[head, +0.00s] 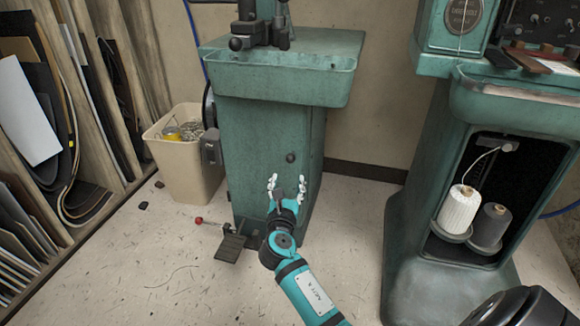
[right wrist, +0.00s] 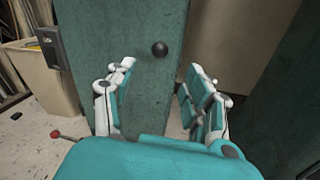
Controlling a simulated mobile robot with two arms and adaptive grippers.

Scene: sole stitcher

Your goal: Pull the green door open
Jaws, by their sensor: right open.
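The green door (head: 255,150) appears to be the front face of the left green machine's pedestal. It shows no clear gap, and I cannot tell whether it is fully shut. A small dark round knob (head: 291,157) sits near its right edge. My right gripper (head: 286,184) is open and empty, below the knob in the head view. In the right wrist view, the door (right wrist: 115,30) and knob (right wrist: 159,48) show beyond the two spread fingers of the right gripper (right wrist: 160,85). The fingers are apart from the knob. My left gripper is out of view.
A beige bin (head: 185,165) stands left of the pedestal. A dark pedal (head: 232,246) and red-tipped lever (head: 199,220) are low in front. Another green machine (head: 410,250) with thread spools stands at right. A rack of sheets (head: 50,130) lines the left.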

